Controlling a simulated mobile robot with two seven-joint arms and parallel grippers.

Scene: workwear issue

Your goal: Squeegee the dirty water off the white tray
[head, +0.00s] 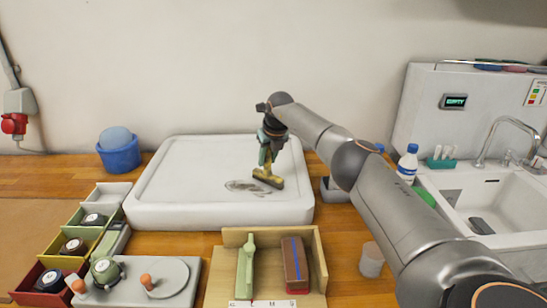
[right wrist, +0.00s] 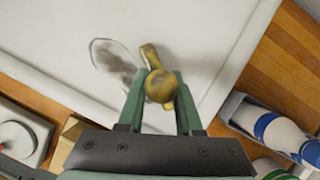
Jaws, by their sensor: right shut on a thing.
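The white tray (head: 180,190) lies on the wooden worktop, wide and shallow with a raised rim. A grey patch of dirty water (head: 240,186) is on its floor, right of the middle; it also shows in the right wrist view (right wrist: 112,62). My right gripper (head: 265,157) is shut on a yellow squeegee (head: 268,178), above the tray's right part. The squeegee's head is beside the patch's right end; I cannot tell whether it touches the tray. In the right wrist view, the squeegee (right wrist: 158,84) sits between the green fingers. My left gripper is not in view.
A blue tub (head: 119,155) stands left of the tray. Coloured bins (head: 75,245) and a grey board (head: 150,283) are front left. A wooden box (head: 272,270) is in front. A bottle (head: 407,163) and a sink (head: 500,205) are at the right.

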